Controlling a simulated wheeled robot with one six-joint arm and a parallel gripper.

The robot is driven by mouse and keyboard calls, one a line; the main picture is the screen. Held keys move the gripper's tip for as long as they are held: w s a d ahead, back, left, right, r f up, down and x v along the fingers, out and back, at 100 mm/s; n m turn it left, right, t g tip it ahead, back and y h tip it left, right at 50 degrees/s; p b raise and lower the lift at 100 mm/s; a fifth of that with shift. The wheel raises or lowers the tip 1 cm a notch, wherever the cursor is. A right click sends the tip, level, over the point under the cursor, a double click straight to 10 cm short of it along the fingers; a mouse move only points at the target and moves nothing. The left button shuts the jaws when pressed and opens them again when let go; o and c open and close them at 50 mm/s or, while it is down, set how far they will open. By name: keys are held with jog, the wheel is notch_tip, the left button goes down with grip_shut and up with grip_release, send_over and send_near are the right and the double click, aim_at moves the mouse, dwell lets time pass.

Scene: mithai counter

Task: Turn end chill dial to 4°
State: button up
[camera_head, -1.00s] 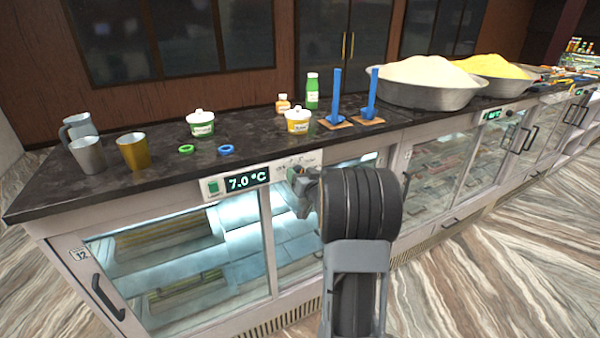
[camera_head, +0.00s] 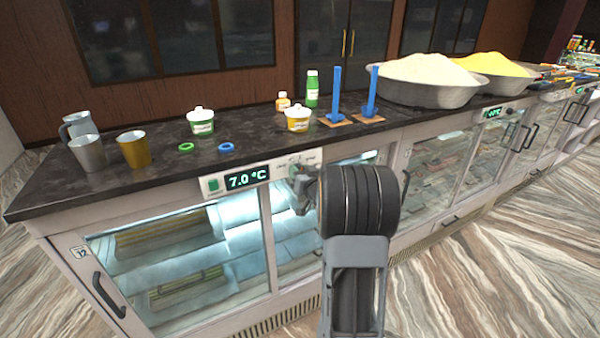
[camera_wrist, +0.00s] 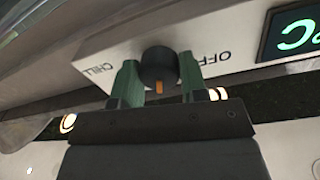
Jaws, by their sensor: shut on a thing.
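The end chill dial (camera_wrist: 157,66) is a small black round knob with an orange mark, on a pale panel in the wrist view. The panel is seen upside down, with "CHILL" on the left and "OFF" on the right. The orange mark points down in that view, between the words. My gripper (camera_wrist: 160,78) has its green fingers on either side of the dial, shut on it. In the head view my gripper (camera_head: 297,178) is at the panel and hides the dial. The counter's display (camera_head: 247,178) reads 7.0 °C.
Cups, two lidded jars, rings and blue-handled tools stand on the dark countertop (camera_head: 110,185) above. Glass doors lie below the panel. A second display (camera_head: 493,113) is farther right.

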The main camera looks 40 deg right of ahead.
jog(key=shift+f+b, duration=0.15)
jog(key=shift+b, duration=0.25)
jog(key=n+b, duration=0.7)
jog(key=b, duration=0.3)
jog(key=shift+n, duration=0.6)
jog(key=o, duration=0.9)
jog(key=shift+s, duration=0.1)
